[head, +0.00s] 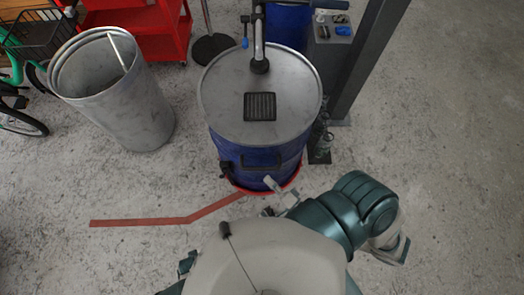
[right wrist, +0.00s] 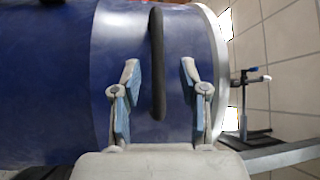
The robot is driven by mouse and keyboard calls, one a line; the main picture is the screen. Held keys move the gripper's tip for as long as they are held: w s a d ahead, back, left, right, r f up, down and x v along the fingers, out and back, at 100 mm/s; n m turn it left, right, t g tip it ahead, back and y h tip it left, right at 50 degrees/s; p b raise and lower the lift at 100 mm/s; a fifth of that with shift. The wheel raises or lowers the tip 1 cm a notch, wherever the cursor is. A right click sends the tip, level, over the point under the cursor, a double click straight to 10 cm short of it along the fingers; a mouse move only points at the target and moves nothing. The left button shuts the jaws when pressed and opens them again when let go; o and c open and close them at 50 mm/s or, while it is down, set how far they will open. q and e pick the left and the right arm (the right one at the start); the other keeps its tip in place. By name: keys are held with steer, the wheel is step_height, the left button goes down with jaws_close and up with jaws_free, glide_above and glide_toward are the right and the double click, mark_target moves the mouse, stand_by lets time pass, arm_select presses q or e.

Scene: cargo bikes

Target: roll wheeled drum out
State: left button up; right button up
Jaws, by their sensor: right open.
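The wheeled drum (head: 225,145) is a blue barrel with a grey lid, standing upright in a red base (head: 292,183) at the centre of the head view. A black drum handle (head: 262,160) is on its near side. My right gripper (head: 275,188) is low at the drum's front, just below the handle. In the right wrist view, the open fingers (right wrist: 157,80) stand on either side of the black handle (right wrist: 157,45), with gaps between. The wheels are hidden.
A grey metal bin (head: 115,105) stands left of the drum. A red cart (head: 140,25) and a green bike (head: 15,70) are behind it. A dark post (head: 365,60) rises at the drum's right. Red tape (head: 140,222) marks the floor; the floor at right is clear.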

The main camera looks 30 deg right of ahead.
steer(key=s, duration=0.7)
steer(key=shift+d+f, duration=0.45)
steer(key=shift+d, duration=0.25)
